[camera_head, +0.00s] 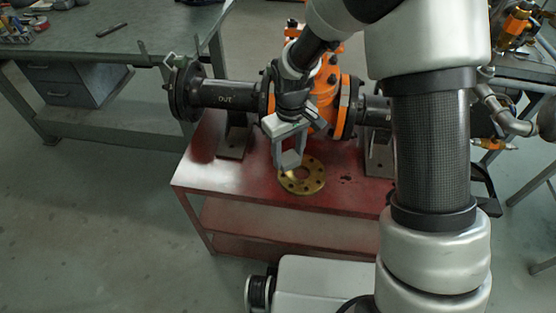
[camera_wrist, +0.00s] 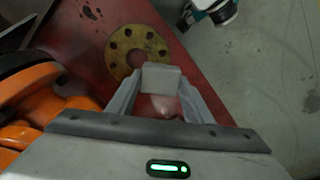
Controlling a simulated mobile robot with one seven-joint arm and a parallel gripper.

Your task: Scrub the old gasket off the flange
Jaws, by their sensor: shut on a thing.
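My gripper (camera_head: 289,155) hangs over the red bench, in front of the orange valve, pointing down. It is shut on a pale grey block, which shows between the fingertips in the wrist view (camera_wrist: 161,77). A flat yellow-brown ring with bolt holes (camera_head: 304,188) lies on the bench, below and just right of the gripper. In the wrist view the ring (camera_wrist: 138,35) lies beyond the block. The orange gate valve (camera_head: 325,82) has black flanged pipes on both sides; the left pipe (camera_head: 222,94) is marked OUT. I cannot make out a separate gasket layer. Whether the block touches the ring is unclear.
The red bench (camera_head: 235,186) has free room left of the ring and a lower shelf. Pipe supports (camera_head: 232,142) stand on it. A grey-green workbench (camera_head: 75,50) with tools is at the left. My arm hides part of the right side.

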